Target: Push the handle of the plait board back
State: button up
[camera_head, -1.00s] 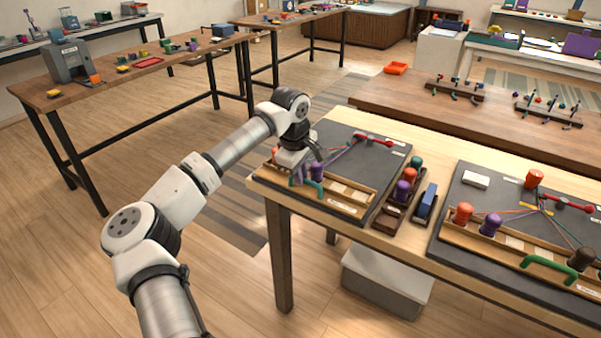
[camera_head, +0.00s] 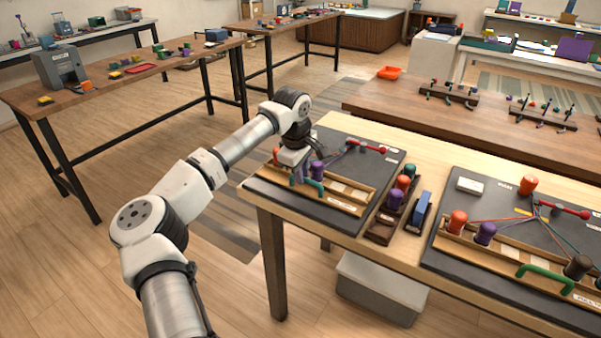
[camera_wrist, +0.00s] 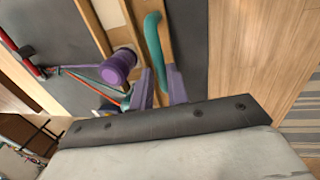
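The plait board (camera_head: 378,172) is a dark slate at the left end of the wooden table, with a wooden rail along its near side. Its green handle (camera_head: 313,186) stands on that rail; in the wrist view the handle (camera_wrist: 153,40) runs down between my finger pads. My gripper (camera_head: 298,170) is low over the board's left end. In the wrist view its purple fingers (camera_wrist: 161,84) lie close on both sides of the handle's end. A purple bobbin (camera_wrist: 118,68) stands just left of the fingers. The exact finger contact is partly hidden.
An orange bobbin (camera_head: 277,155) stands left of my gripper, and a red-handled lever (camera_head: 368,147) lies at the board's back. A wooden tray of bobbins (camera_head: 381,231) and a blue block (camera_head: 418,210) sit to the right. A second board (camera_head: 455,190) lies further right.

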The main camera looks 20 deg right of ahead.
jog(key=o, duration=0.4)
jog(key=shift+w+d, duration=0.15)
jog(key=r, duration=0.4)
jog(key=s+a+r+b, duration=0.1)
jog(key=r, duration=0.4)
jog(key=a+r, duration=0.1)
jog(key=r, duration=0.3)
jog(key=shift+s+a+r+b, duration=0.1)
jog(key=shift+s+r+b, duration=0.25)
jog(key=shift+s, duration=0.05)
